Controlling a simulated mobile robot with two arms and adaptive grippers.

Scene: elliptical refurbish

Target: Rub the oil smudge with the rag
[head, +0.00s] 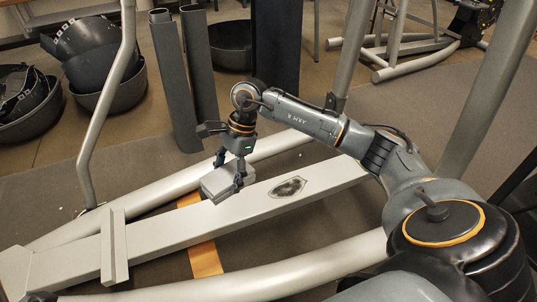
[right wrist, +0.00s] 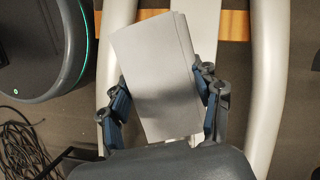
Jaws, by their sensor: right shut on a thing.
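The oil smudge (head: 287,187) is a dark, mottled patch on the flat grey beam (head: 320,180) of the elliptical, in the middle of the head view. My right gripper (head: 230,170) is shut on the rag (head: 212,186), a grey folded block, just left of the smudge and over the beam. The rag also fills the middle of the right wrist view (right wrist: 158,70), between the fingers (right wrist: 163,88). I cannot tell whether the rag touches the beam. The smudge does not show in the right wrist view. My left gripper is not in view.
Light curved frame tubes (head: 310,280) run along both sides of the beam. An orange strip (head: 205,260) lies on the floor beneath. Dark upright rolls (head: 175,80) and black bins (head: 105,75) stand behind. A coiled cable (right wrist: 22,150) shows at left in the wrist view.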

